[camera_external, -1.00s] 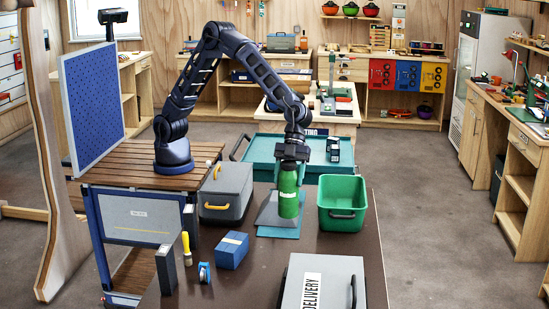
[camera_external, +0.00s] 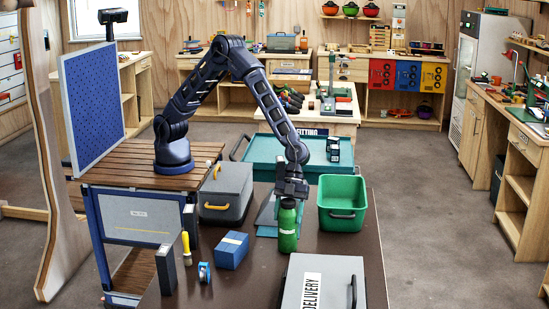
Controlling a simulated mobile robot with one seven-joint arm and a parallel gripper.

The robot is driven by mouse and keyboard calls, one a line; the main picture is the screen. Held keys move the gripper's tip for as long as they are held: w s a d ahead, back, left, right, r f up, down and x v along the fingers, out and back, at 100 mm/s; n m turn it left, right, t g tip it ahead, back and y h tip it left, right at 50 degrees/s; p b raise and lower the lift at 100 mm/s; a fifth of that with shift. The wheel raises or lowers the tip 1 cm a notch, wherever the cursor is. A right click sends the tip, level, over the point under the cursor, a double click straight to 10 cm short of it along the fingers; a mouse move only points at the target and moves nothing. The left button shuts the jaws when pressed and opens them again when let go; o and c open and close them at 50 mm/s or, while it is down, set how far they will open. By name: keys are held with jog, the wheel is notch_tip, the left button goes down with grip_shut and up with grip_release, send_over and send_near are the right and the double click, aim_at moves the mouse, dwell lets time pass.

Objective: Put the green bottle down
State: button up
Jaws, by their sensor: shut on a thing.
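The green bottle (camera_external: 288,228) is upright over the dark brown table, with a pale band around its middle. My gripper (camera_external: 289,196) points down and is shut on the bottle's top. The bottle's base appears at or close to the tabletop; I cannot tell whether it touches. Behind the bottle is a teal mat with a grey piece (camera_external: 267,211) on it, partly hidden by the bottle and my gripper.
A green bin (camera_external: 342,218) stands right of the bottle. A grey toolbox (camera_external: 226,205) and a blue box (camera_external: 232,250) are to the left. A grey case marked DELIVERY (camera_external: 340,285) lies in front. A teal tray (camera_external: 262,150) is behind.

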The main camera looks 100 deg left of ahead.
jog(key=shift+f, duration=0.15)
jog(key=o, duration=1.5)
